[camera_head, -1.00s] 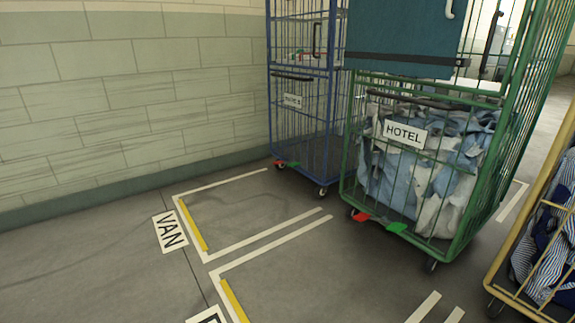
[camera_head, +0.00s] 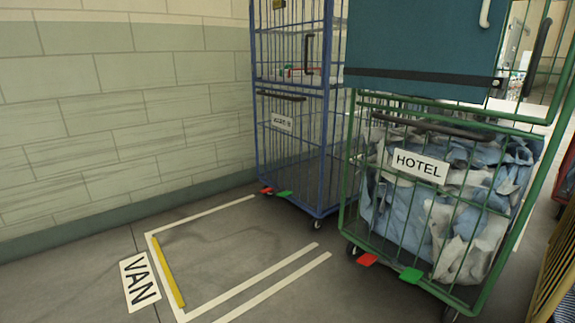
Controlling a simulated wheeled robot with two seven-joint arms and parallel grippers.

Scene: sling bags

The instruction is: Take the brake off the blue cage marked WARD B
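A tall blue wire cage (camera_head: 294,156) stands against the wall at the upper middle. A small white label (camera_head: 282,122) hangs on its front, its lettering too small to read. At its foot, on the front edge, are a red pedal (camera_head: 267,190) at the left and a green pedal (camera_head: 285,194) beside it. The cage's lower part looks empty, and some items sit on a shelf at mid height. Neither of my grippers shows in the view.
A green cage (camera_head: 352,180) labelled HOTEL, full of blue and white cloth, stands right of the blue one, with red (camera_head: 367,260) and green (camera_head: 411,275) pedals. A yellow cage (camera_head: 556,262) is at the right edge. A floor bay marked VAN (camera_head: 140,281) lies clear in front.

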